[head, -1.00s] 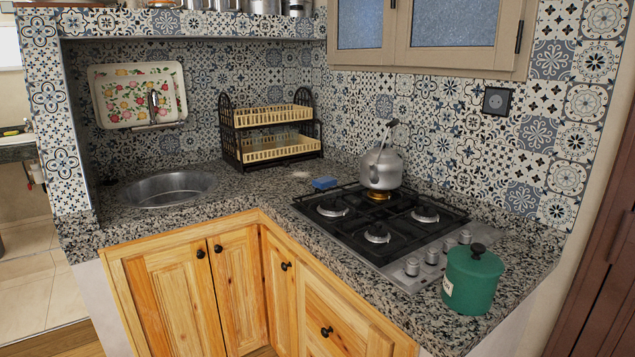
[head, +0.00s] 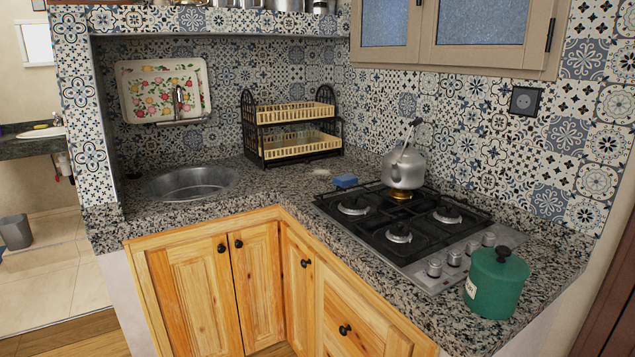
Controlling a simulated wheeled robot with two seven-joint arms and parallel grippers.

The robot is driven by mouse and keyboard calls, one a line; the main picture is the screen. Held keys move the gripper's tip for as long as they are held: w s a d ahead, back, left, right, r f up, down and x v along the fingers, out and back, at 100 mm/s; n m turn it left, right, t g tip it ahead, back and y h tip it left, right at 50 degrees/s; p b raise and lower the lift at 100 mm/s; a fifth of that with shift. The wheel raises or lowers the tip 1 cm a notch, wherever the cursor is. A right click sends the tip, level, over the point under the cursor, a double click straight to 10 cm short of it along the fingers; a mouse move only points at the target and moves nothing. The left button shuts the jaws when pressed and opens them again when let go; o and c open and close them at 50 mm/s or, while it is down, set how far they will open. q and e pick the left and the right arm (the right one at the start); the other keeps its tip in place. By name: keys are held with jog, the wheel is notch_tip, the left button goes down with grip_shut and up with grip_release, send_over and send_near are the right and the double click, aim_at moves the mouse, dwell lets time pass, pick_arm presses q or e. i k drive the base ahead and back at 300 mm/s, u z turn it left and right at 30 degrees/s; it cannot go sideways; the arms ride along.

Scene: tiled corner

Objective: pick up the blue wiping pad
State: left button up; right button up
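The blue wiping pad (head: 345,181) is a small blue block lying on the speckled granite counter (head: 290,190). It sits near the back left corner of the black stove, left of the kettle and in front of the dish rack's right end. Nothing covers it. Neither of my grippers shows in the head view.
The gas stove (head: 400,230) carries a grey kettle (head: 404,168) on its back burner. A green lidded canister (head: 496,283) stands at the counter's front right. A two-tier dish rack (head: 292,140) and a round sink (head: 192,182) are at the back left. Wooden cabinets (head: 210,290) front the counter.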

aim_at(347, 180)
jog(key=u, duration=1.35)
jog(key=i, duration=2.55)
jog(key=z, duration=3.2)
